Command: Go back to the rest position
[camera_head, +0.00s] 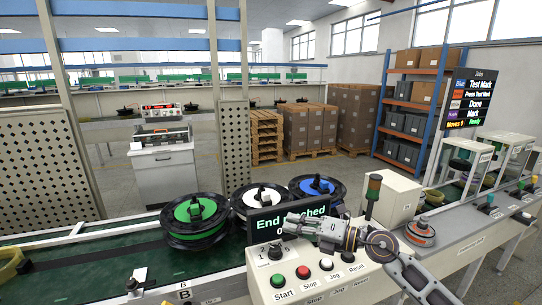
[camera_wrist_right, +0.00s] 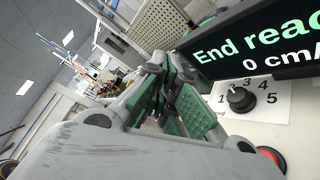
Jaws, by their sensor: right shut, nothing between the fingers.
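My right gripper (camera_head: 290,221) comes in from the right on my grey arm and hovers over the control panel (camera_head: 335,285). Its fingers are shut and empty, just in front of the display (camera_head: 270,224), whose text starts "End" and is partly covered by the gripper. In the right wrist view the closed green-padded fingers (camera_wrist_right: 165,100) show beside the display (camera_wrist_right: 265,40) and the black selector knob (camera_wrist_right: 240,99). A red button (camera_wrist_right: 270,158) shows at that view's lower edge. My left gripper is not in view.
Green (camera_head: 195,211), white (camera_head: 262,197) and blue (camera_head: 318,187) reels stand behind the panel. A signal light (camera_head: 373,187) and a beige box (camera_head: 396,195) stand right of the display. Start, Stop, Jog and Reset buttons line the panel front. The floor behind is partly open.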

